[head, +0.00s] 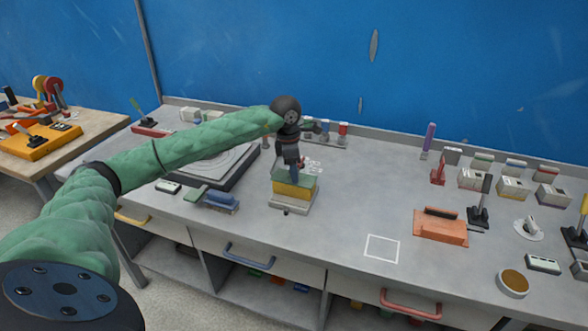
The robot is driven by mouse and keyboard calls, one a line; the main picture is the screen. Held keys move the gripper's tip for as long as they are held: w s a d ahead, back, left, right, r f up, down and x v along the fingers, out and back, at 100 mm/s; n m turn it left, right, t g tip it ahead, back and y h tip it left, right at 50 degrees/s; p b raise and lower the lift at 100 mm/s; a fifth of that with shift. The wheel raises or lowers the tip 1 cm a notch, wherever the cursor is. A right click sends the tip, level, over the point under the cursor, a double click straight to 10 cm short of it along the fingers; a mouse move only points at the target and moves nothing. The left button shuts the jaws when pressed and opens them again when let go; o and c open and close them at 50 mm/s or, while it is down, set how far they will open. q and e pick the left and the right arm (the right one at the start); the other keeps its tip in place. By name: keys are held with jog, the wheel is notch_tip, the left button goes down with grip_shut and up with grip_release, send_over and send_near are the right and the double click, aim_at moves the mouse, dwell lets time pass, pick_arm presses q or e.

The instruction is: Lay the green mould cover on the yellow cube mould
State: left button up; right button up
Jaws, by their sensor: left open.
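The yellow cube mould (293,190) stands on a pale base on the bench, left of the middle in the head view. The green mould cover (284,177) lies on top of it and looks about level; I cannot tell how exactly it is seated. My left gripper (294,171) points down at the cover from above and is open. Its fingers are small and dark here, and they hide part of the cover's top. My right gripper is not in view.
A white square outline (382,247) and an orange tool (441,226) are to the right. Small moulds (512,188) stand at the right back. The bench between is clear.

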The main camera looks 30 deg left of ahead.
pick_arm(q)
jog(key=shift+r, duration=0.1)
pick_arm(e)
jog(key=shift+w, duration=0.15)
pick_arm(q)
jog(key=shift+r+p, duration=0.15)
jog(key=shift+p, duration=0.15)
jog(key=shift+r, duration=0.55)
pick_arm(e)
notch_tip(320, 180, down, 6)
pick_arm(q)
jog(key=shift+r, duration=0.2)
jog(key=shift+a+r, duration=0.15)
jog(key=shift+r, duration=0.7)
notch_tip(320, 180, up, 10)
jog(key=b, duration=0.3)
jog(key=shift+s+a+f, duration=0.25)
jog(key=shift+s+a, duration=0.15)
jog(key=shift+a, duration=0.05)
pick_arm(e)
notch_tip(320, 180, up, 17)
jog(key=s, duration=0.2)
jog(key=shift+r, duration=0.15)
pick_arm(q)
jog(key=shift+f, duration=0.1)
